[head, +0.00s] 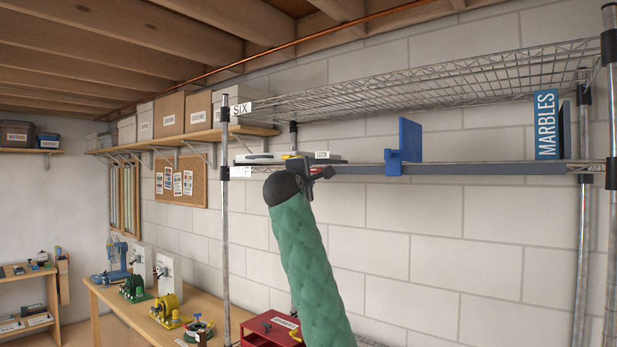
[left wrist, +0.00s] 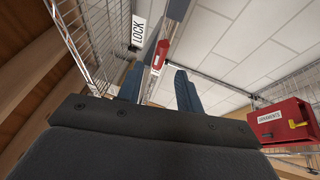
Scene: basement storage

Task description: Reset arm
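My left gripper (head: 308,178) is at the end of the green-sleeved arm, raised to the edge of the middle wire shelf (head: 470,168). In the left wrist view its two dark blue fingers (left wrist: 158,85) stand apart with nothing between them. A small red piece (left wrist: 161,53) on the shelf edge shows beyond the fingertips; it looks apart from them. A LOCK label (left wrist: 138,31) is beside it, and the label also shows in the head view (head: 322,155). My right gripper is in neither view.
A blue bracket (head: 404,146) and a blue MARBLES sign (head: 546,124) stand on the shelf to the right. A metal post (head: 225,230) rises left of the arm. Below are a red drawer box (head: 270,330) and a wooden bench (head: 125,302) with several coloured devices.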

